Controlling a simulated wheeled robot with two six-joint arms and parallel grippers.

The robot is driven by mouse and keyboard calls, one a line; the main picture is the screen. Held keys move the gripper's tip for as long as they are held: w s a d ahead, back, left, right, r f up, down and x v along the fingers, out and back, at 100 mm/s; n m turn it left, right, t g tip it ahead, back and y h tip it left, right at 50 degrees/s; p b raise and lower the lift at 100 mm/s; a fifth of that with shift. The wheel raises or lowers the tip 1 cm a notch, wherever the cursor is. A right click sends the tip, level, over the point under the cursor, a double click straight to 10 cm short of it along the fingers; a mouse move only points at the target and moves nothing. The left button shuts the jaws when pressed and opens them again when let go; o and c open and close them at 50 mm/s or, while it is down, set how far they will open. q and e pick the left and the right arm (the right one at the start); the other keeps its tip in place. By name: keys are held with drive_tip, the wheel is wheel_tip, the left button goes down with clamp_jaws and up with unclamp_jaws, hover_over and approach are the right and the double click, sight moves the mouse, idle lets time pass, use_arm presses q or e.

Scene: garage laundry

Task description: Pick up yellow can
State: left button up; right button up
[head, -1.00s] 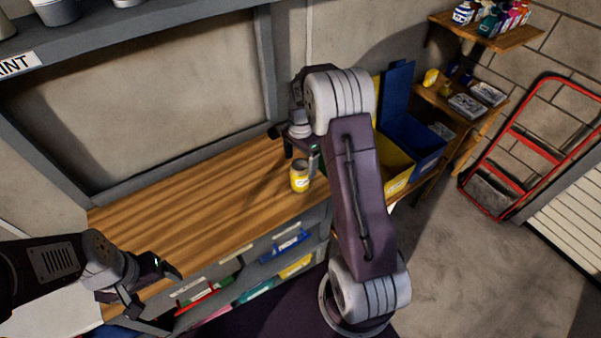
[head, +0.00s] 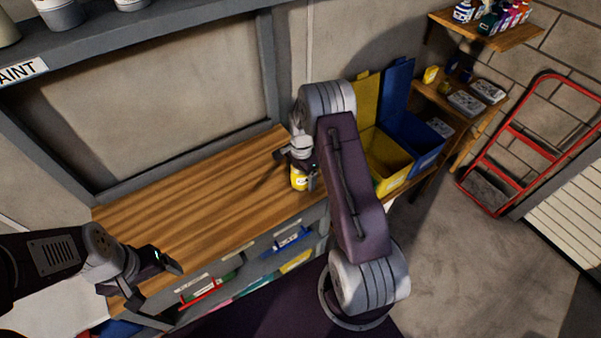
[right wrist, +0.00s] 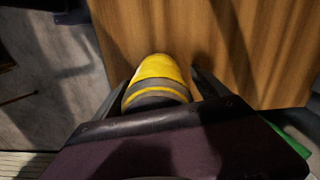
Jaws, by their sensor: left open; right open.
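The yellow can (head: 299,181) stands on the right end of the wooden workbench (head: 205,195) in the head view. My right gripper (head: 298,176) is down at the can, with its jaws open. In the right wrist view the can (right wrist: 158,80) lies between the two fingers of my right gripper (right wrist: 165,88), one on each side; I cannot tell whether they touch it. Part of the can is hidden by the gripper body. My left gripper (head: 172,290) is open and empty at the bench's front left.
A yellow bin (head: 388,163) and a blue bin (head: 420,140) with raised lids stand right of the bench. The middle of the benchtop is clear.

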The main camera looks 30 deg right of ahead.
drive_tip(key=c, duration=1.6)
drive_tip(key=shift+o, duration=0.2)
drive_tip(key=shift+r, duration=0.1)
drive_tip(key=shift+r, duration=0.1)
